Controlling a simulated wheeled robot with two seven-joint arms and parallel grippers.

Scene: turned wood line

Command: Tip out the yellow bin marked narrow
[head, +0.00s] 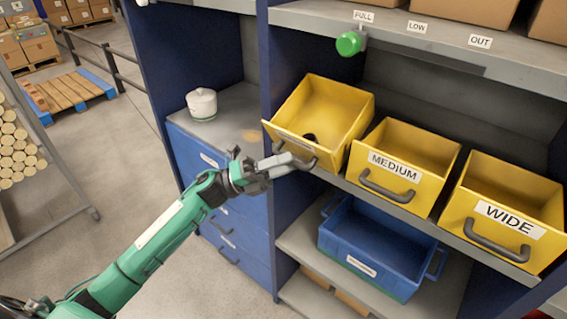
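Three yellow bins stand in a row on the shelf in the head view. The leftmost yellow bin (345,108) has a front label too foreshortened to read; the other two read MEDIUM (428,150) and WIDE (520,193). The leftmost bin looks tilted forward compared with its neighbours. A small dark spot or piece shows inside near its front; the rest of the visible inside looks empty. My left gripper (288,163) is at this bin's dark front handle, overlapping it. I cannot tell whether the fingers are closed on it. My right gripper is not in view.
A blue tub (372,240) sits on the shelf below. A blue drawer cabinet (215,195) with a white lidded pot (202,103) on top stands left. Above hang a green knob (349,43) and FULL, LOW, OUT labels. Open floor lies left, near a rack of round wood.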

